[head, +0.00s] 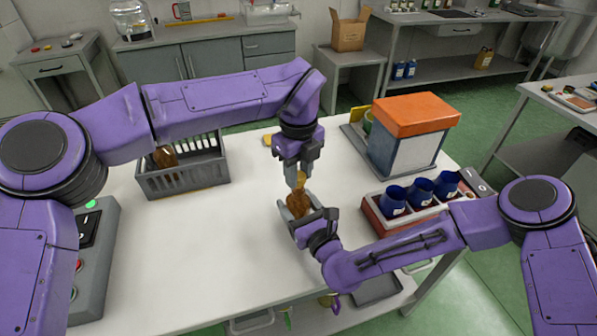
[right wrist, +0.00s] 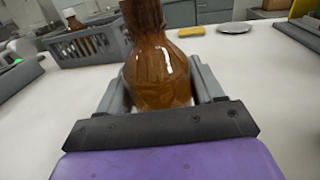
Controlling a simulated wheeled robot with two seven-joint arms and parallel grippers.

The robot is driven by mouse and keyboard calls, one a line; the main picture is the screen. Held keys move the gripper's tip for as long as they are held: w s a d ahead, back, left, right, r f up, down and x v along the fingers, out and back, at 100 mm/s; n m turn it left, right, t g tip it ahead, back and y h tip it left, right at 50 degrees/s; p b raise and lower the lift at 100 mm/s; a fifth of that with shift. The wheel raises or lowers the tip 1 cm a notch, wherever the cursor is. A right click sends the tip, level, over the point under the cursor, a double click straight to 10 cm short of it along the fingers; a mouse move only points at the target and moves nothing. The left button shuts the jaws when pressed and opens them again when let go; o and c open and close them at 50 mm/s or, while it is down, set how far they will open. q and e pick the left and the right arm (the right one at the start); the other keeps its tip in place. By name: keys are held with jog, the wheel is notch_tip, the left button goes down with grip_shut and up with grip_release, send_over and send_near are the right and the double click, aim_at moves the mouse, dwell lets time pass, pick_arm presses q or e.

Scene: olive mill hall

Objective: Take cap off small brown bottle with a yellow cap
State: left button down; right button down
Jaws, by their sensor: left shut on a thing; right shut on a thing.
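The small brown bottle (head: 298,204) stands upright near the middle of the white table, between the fingers of my right gripper (head: 300,214). In the right wrist view the bottle (right wrist: 160,72) shows its wide amber body, with the gripper fingers on both sides; its top is cut off by the frame. My left gripper (head: 298,180) points down from above and is shut at the bottle's top, on the yellow cap (head: 301,177), which is mostly hidden by the fingers. Whether cap and neck still touch is too small to tell.
A grey crate (head: 185,180) at left holds another brown bottle (head: 165,157). A yellow item (head: 267,140) lies behind my left gripper. At right are a tray with blue cups (head: 420,190) and an orange-topped box (head: 412,130).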

aim_at(299, 175)
pick_arm(q)
jog(key=shift+r, duration=2)
pick_arm(e)
jog(key=shift+c, duration=0.4)
grip_release()
